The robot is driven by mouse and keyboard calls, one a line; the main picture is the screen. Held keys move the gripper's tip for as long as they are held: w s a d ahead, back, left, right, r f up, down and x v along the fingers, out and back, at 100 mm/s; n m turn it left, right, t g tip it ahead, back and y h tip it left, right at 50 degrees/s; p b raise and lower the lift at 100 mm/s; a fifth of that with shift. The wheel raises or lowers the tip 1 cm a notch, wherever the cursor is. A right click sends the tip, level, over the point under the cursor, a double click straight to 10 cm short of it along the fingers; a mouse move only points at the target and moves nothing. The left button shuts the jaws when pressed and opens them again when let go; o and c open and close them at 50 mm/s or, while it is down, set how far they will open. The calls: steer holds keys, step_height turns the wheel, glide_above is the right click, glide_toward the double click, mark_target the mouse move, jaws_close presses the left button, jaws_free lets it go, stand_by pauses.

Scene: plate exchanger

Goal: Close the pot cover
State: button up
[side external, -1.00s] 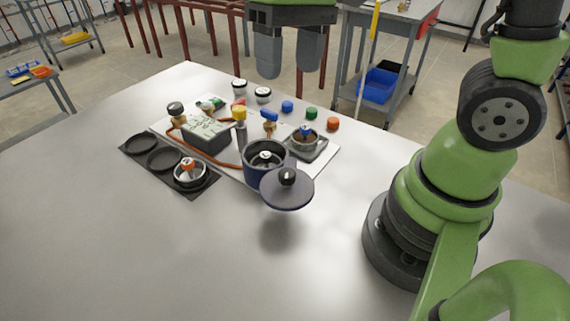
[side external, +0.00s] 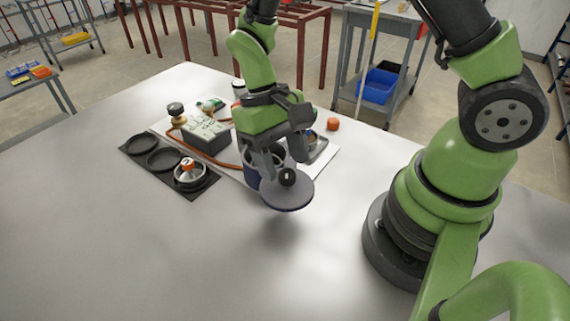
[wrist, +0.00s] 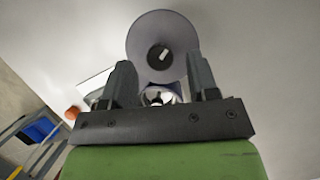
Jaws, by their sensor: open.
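The pot cover (side external: 287,197) is a round grey-blue disc with a black knob, at the front right edge of the dark blue pot (side external: 250,176). A shadow lies on the table below the cover, which sits out from the pot and leaves its mouth uncovered. My gripper (side external: 280,162) is open, low over the pot, just behind the cover's knob, and hides much of the pot. In the wrist view the cover (wrist: 150,28) is beyond the fingertips, and part of the pot (wrist: 160,92) shows between the fingers. I cannot tell whether a finger touches the cover.
A grey box (side external: 206,134) with an orange hose stands left of the pot on a white board. A black mat (side external: 140,160) with round recesses lies at its left. An orange knob (side external: 333,124) is behind right. The table's front is clear.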

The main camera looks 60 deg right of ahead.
steer(key=shift+x, duration=0.85)
jaws_close()
